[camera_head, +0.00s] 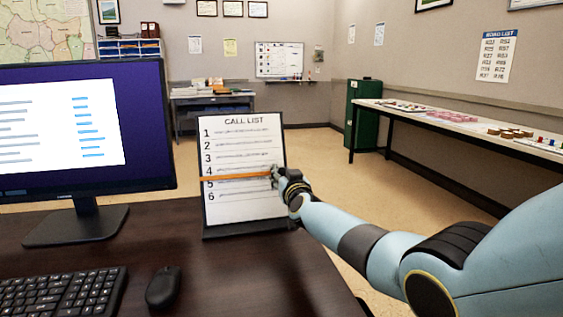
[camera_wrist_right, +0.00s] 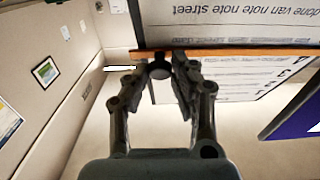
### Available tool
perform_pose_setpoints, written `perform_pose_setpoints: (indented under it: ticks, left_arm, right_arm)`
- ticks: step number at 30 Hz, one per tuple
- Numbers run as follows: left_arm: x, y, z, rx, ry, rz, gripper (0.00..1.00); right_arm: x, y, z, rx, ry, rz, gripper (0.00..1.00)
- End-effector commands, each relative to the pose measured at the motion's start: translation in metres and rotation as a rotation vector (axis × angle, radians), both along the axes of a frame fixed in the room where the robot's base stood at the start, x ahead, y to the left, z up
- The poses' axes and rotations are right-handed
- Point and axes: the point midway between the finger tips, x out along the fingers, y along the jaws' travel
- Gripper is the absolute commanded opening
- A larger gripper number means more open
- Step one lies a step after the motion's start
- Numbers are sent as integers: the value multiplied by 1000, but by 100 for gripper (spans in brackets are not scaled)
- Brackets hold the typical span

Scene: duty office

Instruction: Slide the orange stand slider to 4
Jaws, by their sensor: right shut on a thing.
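The call list stand (camera_head: 243,205) stands upright on the dark desk, a white board in a dark frame with rows numbered 1 to 6. The orange slider (camera_head: 235,177) is a thin bar across it, lying between the numbers 4 and 5. My right gripper (camera_head: 275,176) is at the stand's right edge, at the bar's right end. In the right wrist view the orange slider (camera_wrist_right: 240,52) crosses the board, and my right gripper (camera_wrist_right: 160,75) is shut on its dark round knob (camera_wrist_right: 160,70). My left gripper is not in view.
A monitor (camera_head: 70,125) stands left of the stand, with a keyboard (camera_head: 65,290) and a mouse (camera_head: 163,287) on the desk (camera_head: 225,270) in front. The desk's right edge is close to the stand. A long table (camera_head: 470,125) is far off at the right.

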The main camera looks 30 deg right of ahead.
Motion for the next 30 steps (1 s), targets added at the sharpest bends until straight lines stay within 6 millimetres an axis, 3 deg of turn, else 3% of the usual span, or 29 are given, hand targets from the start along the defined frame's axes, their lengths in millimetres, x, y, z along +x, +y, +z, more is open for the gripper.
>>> perform_pose_setpoints:
  ticks: [11,12,16,30]
  left_arm:
    - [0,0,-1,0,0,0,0]
    - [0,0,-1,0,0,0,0]
    - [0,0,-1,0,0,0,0]
    - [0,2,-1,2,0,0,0]
  right_arm:
    - [-2,1,-4,1,-1,1,0]
    - [-2,1,-4,1,-1,1,29]
    - [-2,1,-4,1,-1,1,46]
    - [-13,3,-6,1,-1,-3,47]
